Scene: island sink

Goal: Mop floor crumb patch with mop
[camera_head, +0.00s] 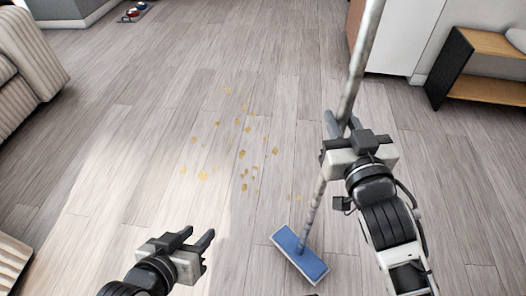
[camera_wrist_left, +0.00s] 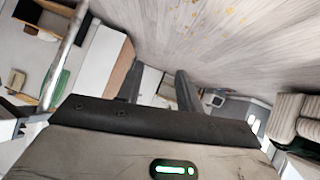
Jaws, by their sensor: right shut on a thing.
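The mop (camera_head: 359,62) has a long grey handle that slants down to a flat blue head (camera_head: 299,255). The blue head rests on the floor, to the lower right of the crumb patch. My right gripper (camera_head: 345,132) is shut on the mop handle. The crumb patch (camera_head: 243,154) is a scatter of small yellow-orange bits on the wooden floor; it also shows at the top of the left wrist view (camera_wrist_left: 228,20). My left gripper (camera_head: 198,238) is open and empty, to the lower left of the crumbs. The handle also shows in the left wrist view (camera_wrist_left: 68,52).
A cream sofa (camera_head: 28,62) stands at the left. A black and wood shelf (camera_head: 480,68) and a white cabinet (camera_head: 403,35) stand at the upper right. Small items (camera_head: 133,13) lie at the far left. The floor around the crumbs is clear.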

